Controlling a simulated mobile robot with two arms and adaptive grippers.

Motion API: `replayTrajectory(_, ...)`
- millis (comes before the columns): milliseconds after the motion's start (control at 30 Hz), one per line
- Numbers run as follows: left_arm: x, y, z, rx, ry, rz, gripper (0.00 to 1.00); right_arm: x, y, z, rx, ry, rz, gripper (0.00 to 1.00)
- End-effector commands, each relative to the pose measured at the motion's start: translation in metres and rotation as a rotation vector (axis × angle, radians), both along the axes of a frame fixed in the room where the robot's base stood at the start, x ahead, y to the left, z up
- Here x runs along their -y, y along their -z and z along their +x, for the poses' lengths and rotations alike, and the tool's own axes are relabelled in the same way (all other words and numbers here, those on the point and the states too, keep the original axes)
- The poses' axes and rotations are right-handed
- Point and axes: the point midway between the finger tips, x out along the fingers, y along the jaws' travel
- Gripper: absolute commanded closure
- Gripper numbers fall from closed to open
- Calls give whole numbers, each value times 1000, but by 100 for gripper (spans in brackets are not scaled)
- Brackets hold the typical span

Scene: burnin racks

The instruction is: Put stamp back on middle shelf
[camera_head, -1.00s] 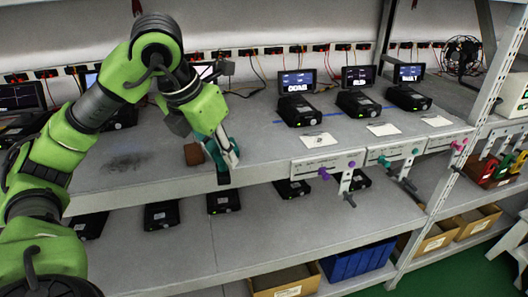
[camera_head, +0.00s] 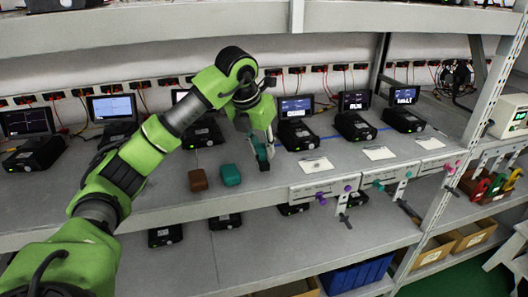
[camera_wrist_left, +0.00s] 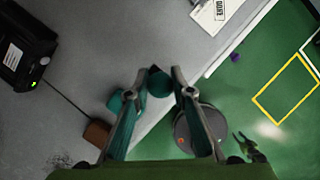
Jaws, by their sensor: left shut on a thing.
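My left gripper (camera_head: 262,152) is shut on a small stamp (camera_head: 264,165) with a dark end, near the front edge of the middle shelf (camera_head: 160,193). In the left wrist view the stamp (camera_wrist_left: 158,84) shows teal and dark between the fingertips of the left gripper (camera_wrist_left: 161,92). Whether its bottom touches the shelf I cannot tell. A teal block (camera_head: 230,175) and a brown block (camera_head: 198,180) sit on the shelf to the left of the gripper. My right gripper is not in view.
Black devices with screens (camera_head: 296,108) line the back of the shelf. White cards (camera_head: 316,166) lie at right, above labelled front panels (camera_head: 325,189) with coloured knobs. A lower shelf (camera_head: 190,265) holds more black devices. The shelf's front left is clear.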

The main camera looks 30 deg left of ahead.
Motion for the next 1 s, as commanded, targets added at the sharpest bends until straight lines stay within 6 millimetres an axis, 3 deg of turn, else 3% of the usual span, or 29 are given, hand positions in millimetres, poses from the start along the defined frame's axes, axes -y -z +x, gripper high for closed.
replayTrajectory(67,1,-2,9,-1,0,-2,92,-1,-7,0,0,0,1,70)
replayTrajectory(333,0,32,7,-3,1,0,92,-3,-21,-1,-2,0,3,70)
replayTrajectory(733,0,39,7,0,1,0,92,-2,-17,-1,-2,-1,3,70)
replayTrajectory(767,0,38,7,0,1,0,73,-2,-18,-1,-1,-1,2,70)
replayTrajectory(800,0,38,7,0,1,0,62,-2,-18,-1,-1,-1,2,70)
replayTrajectory(1000,0,38,7,0,0,0,61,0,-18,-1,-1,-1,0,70)
